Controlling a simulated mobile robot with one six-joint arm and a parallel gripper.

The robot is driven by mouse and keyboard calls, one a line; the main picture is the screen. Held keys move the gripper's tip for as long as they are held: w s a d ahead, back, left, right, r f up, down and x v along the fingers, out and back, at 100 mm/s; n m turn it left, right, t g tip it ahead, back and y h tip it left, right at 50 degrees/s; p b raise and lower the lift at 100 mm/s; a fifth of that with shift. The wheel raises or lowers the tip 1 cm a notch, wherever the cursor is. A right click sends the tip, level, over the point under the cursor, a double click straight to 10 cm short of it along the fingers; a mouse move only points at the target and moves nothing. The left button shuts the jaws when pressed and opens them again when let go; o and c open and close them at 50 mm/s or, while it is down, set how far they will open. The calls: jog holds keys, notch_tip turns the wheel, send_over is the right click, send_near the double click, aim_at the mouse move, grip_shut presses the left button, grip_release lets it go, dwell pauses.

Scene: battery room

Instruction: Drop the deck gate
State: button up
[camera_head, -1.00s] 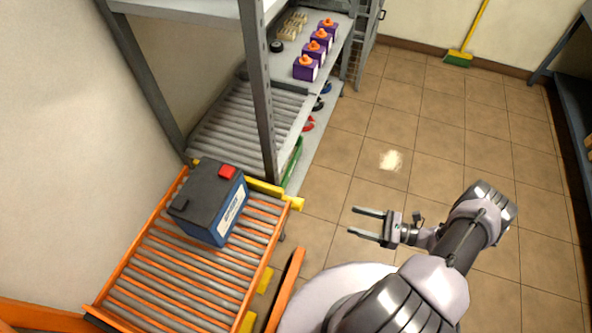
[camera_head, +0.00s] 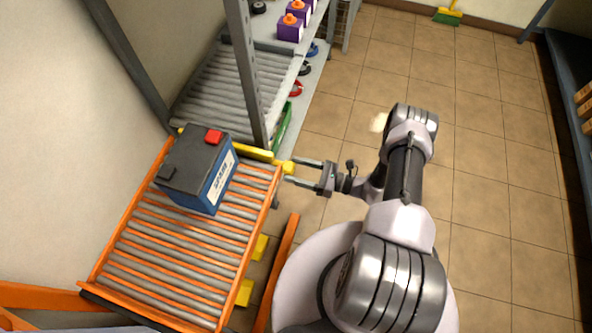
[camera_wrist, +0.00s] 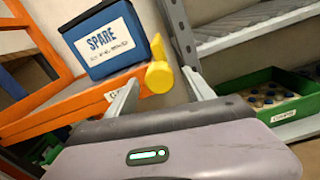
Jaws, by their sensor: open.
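The deck gate is a yellow bar (camera_head: 240,150) across the far end of the orange roller deck (camera_head: 150,292). Its rounded yellow end (camera_head: 288,167) sticks out past the deck's right side; it also shows in the wrist view (camera_wrist: 158,78). My gripper (camera_head: 293,172) is open, its two fingers pointing left at that yellow end. In the wrist view my gripper (camera_wrist: 160,88) has the yellow end between or just beyond its fingers; I cannot tell which. A blue battery (camera_head: 215,187) with a dark top and red cap stands on the rollers behind the gate. Its label reads SPARE in the wrist view (camera_wrist: 108,42).
A grey rack with rollers (camera_head: 215,95) stands beyond the gate, with a grey upright post (camera_head: 244,70) close by. Purple boxes (camera_head: 290,28) stand on its shelf. A green bin (camera_wrist: 278,95) sits low at the right in the wrist view. The tiled floor (camera_head: 490,170) is open at right.

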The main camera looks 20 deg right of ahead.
jog(key=shift+w+a, duration=0.15)
grip_shut()
jog(key=shift+m, duration=0.3)
jog(key=shift+r+m, duration=0.1)
jog(key=shift+m, duration=8.5)
